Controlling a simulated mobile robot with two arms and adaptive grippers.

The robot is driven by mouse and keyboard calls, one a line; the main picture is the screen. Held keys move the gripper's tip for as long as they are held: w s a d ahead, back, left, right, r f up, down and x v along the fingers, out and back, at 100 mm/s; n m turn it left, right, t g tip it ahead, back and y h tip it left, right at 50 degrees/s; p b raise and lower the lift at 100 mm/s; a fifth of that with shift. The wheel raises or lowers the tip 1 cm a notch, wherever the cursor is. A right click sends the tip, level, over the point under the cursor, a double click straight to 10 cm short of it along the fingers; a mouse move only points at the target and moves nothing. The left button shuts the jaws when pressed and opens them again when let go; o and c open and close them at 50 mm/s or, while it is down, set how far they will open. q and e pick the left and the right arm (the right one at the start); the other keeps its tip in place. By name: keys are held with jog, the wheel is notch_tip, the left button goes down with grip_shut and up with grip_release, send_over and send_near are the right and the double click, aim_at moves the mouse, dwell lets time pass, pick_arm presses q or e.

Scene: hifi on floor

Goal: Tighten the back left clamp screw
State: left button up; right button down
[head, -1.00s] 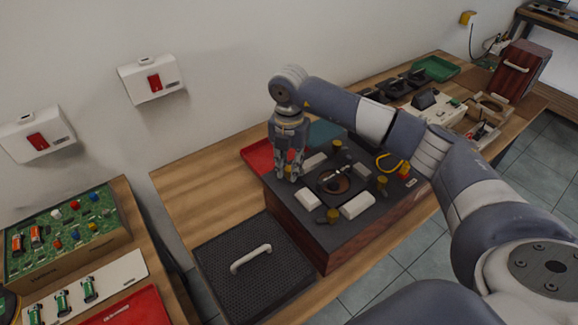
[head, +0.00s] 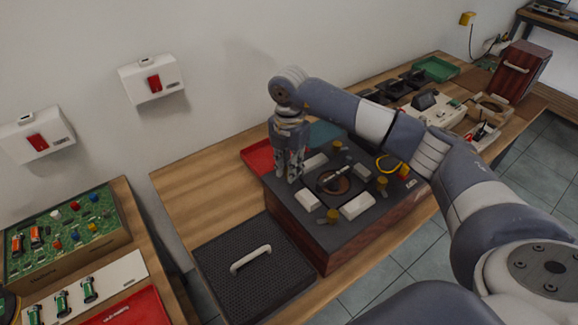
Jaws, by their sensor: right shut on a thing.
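The dark-topped hifi box (head: 345,238) with reddish wood sides sits on the wooden bench. Brass-coloured clamp screws show on its top: one at the back right (head: 337,146), one at the front right (head: 382,181) and one at the front left (head: 332,215). My right gripper (head: 290,178) points down at the back left corner of the top, shut on the back left clamp screw. Its fingers hide that screw. My left gripper is not in view.
White blocks (head: 356,207) and a round dark disc (head: 333,182) lie on the box top. A red tray (head: 257,155) lies behind the box. A dark mesh cover with a white handle (head: 251,258) lies in front. The bench's left end is clear.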

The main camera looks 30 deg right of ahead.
jog(key=c, duration=1.4)
grip_release()
jog(key=shift+r, duration=0.1)
notch_tip(320, 180, up, 12)
jog(key=shift+f, duration=0.1)
